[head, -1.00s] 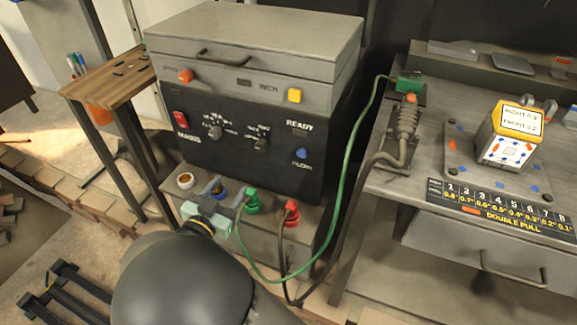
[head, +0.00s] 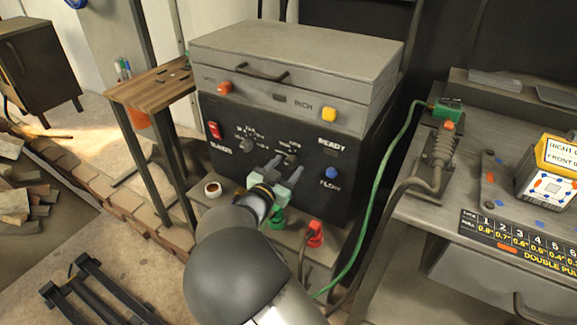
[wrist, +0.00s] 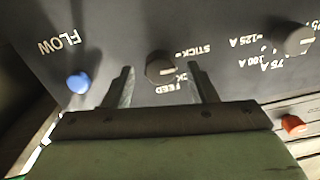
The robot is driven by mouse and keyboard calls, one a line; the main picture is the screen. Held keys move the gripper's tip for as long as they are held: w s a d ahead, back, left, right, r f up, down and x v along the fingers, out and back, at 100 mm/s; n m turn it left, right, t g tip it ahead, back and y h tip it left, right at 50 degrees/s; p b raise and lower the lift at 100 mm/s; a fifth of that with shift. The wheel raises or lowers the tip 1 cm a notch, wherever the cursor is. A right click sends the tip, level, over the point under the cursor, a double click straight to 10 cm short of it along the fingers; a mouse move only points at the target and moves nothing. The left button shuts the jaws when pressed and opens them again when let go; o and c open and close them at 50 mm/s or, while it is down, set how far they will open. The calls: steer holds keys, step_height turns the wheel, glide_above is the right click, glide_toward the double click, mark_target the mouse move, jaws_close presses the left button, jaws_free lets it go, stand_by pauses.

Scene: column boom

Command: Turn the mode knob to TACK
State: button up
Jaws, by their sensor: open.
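The mode knob (wrist: 160,67) is a dark round knob on the black front panel, with a light pointer mark. No contact shows. In the head view my gripper (head: 283,169) is in front of the panel, just below the mode knob (head: 291,158).
The amperage knob (wrist: 298,40) is nearby, left of the mode knob in the head view. A blue FLOW button (head: 331,173) is to the right. Below are a green plug (head: 276,218), a red plug (head: 315,234) with cables, and a small cup (head: 212,189).

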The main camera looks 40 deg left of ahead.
steer(key=shift+w+a, duration=0.1)
steer(key=shift+w, duration=0.75)
steer(key=c, duration=1)
steer(key=shift+o, duration=0.2)
